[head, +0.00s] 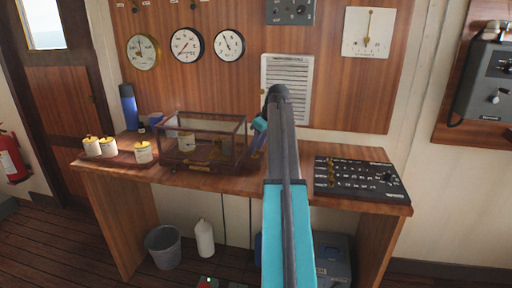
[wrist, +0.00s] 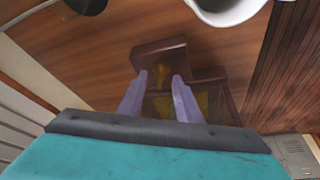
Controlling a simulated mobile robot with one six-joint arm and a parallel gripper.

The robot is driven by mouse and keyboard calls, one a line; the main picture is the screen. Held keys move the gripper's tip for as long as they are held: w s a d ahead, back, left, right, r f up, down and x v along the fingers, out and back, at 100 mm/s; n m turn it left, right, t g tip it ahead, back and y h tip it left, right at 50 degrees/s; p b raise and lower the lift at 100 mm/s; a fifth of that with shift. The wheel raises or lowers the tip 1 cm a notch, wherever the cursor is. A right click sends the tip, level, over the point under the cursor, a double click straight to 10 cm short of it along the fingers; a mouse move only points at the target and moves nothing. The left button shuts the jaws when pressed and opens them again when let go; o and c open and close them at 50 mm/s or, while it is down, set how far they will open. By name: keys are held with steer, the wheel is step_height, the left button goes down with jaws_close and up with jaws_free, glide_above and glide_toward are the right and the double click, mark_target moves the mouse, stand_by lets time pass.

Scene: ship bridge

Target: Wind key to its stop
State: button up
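A glass case (head: 200,142) with a dark wooden frame stands on the desk in the head view. A brass piece (head: 218,149) shows through its glass. In the wrist view, a small brass part (wrist: 161,71), which may be the key, sits on a dark wooden block. My gripper (wrist: 160,77) has its two pale fingers apart, one on each side of this brass part. I cannot tell whether they touch it. In the head view my gripper (head: 259,140) is close to the case's right side, mostly hidden behind my arm.
The wooden desk (head: 285,183) carries lidded white pots (head: 108,147), a blue bottle (head: 129,106) and a black switch panel (head: 358,180). Gauges (head: 186,45) hang on the wall behind. A grey bin (head: 164,247) and a white bottle (head: 205,238) stand below.

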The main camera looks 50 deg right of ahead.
steer(key=shift+f, duration=0.1)
jaws_close()
steer(key=shift+a+m+p, duration=0.1)
steer(key=shift+m+p, duration=0.2)
steer(key=shift+p, duration=0.05)
steer(key=m+h+p, duration=0.1)
steer(key=m+p, duration=0.1)
steer(key=m, duration=0.1)
steer(key=shift+a, duration=0.1)
steer(key=shift+m+h+p, duration=1)
steer(key=shift+m+p, duration=0.1)
steer(key=shift+m, duration=0.9)
steer(key=shift+g, duration=0.3)
jaws_free()
steer(key=shift+w, duration=0.1)
